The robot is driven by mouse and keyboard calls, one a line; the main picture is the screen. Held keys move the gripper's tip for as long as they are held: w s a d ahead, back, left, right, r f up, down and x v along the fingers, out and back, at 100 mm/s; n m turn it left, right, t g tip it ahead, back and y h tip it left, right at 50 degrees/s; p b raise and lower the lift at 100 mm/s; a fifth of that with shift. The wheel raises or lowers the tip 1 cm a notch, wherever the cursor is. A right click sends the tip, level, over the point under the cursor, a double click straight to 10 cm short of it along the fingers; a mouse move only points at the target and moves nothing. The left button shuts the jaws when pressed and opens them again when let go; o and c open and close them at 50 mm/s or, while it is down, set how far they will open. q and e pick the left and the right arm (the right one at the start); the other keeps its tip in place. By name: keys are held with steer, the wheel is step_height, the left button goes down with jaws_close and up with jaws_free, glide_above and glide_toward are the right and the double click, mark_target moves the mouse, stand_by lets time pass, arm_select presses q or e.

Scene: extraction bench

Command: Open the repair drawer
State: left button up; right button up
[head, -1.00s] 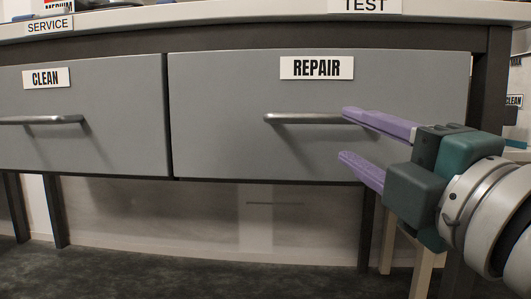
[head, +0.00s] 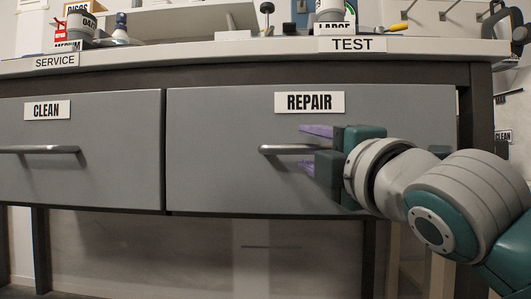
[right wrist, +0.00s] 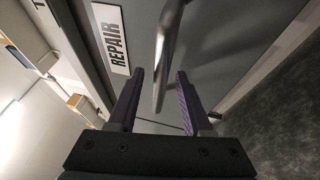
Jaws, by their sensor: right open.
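The repair drawer (head: 225,185) has a grey front with a REPAIR label (head: 310,102) and appears shut. Its metal bar handle (head: 280,149) is level in the head view. My right gripper (head: 303,148) is at the handle's right part, open, with one purple finger above the bar and one below. In the right wrist view the handle (right wrist: 165,45) runs between the two open fingers (right wrist: 160,72), with a gap visible on each side. The gripper hides the right end of the handle in the head view. My left gripper is not in view.
The clean drawer (head: 80,180), with its own handle (head: 40,149), is to the left and looks shut. The bench top (head: 250,51) above carries SERVICE and TEST labels and several items. A dark bench leg (head: 476,120) stands to the right. Below the drawers is open space.

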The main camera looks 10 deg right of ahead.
jaws_close()
stand_by(0.3)
stand_by(1.1)
